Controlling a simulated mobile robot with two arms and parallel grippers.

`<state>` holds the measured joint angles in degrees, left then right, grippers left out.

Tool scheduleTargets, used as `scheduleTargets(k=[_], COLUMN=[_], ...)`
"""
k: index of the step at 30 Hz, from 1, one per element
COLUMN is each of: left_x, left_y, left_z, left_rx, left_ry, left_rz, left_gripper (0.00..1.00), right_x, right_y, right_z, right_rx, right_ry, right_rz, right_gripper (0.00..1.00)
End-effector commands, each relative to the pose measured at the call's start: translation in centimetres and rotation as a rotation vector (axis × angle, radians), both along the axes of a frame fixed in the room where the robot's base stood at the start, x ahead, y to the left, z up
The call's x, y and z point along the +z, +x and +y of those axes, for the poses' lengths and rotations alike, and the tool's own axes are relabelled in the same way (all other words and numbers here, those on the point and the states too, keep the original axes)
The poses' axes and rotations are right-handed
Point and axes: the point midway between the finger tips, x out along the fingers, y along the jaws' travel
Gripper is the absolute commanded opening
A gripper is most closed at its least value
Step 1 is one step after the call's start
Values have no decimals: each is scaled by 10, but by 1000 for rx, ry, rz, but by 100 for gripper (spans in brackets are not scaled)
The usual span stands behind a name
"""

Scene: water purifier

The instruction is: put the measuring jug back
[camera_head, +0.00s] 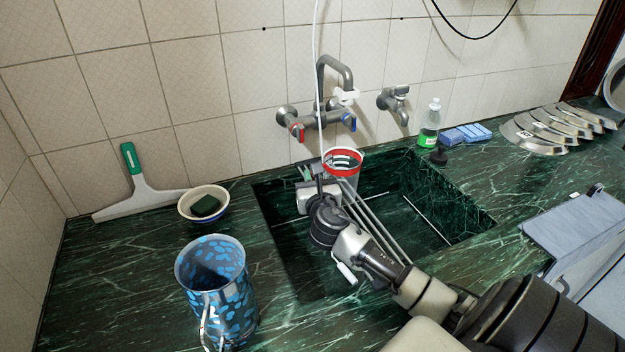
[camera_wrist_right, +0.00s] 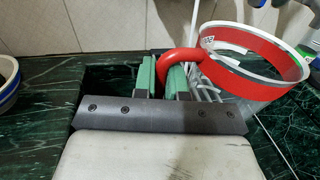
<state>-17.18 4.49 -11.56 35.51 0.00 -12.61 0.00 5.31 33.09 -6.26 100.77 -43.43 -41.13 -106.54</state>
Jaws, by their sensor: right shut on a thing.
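The measuring jug (camera_head: 344,161) is clear with a red rim band and a red handle. My right gripper (camera_head: 318,173) is shut on the handle, left of the jug's body. In the right wrist view the green finger pads (camera_wrist_right: 164,76) close around the handle, and the jug (camera_wrist_right: 255,78) stands out to the right with its mouth upward. In the head view the jug appears over the back part of the sink (camera_head: 440,222), below the taps. My gripper and arm hide its lower part, and I cannot tell whether it touches anything. My left gripper is not in view.
A blue spotted pitcher (camera_head: 238,300) stands at the front left. A bowl with a sponge (camera_head: 183,208) and a squeegee (camera_head: 140,195) lie behind it. Wall taps (camera_head: 320,118) and a thin white tube (camera_head: 317,50) are near the jug. A green bottle (camera_head: 430,125) stands right.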

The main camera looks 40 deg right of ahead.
Motion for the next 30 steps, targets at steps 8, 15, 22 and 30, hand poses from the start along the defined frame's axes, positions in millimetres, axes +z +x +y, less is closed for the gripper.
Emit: scheduleTargets(k=[8, 15, 22, 30], left_x=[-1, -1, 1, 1], left_y=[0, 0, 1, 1], left_z=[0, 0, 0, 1], left_rx=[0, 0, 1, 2], left_ry=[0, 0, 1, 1], left_rz=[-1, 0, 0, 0], left_gripper=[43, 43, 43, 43], right_x=[-2, -1, 2, -1], right_y=[0, 0, 0, -38], right_z=[0, 0, 0, 20], right_rx=[0, 0, 0, 3], right_ry=[1, 1, 0, 1], right_rz=[0, 0, -1, 2], right_gripper=[13, 37, 37, 37])
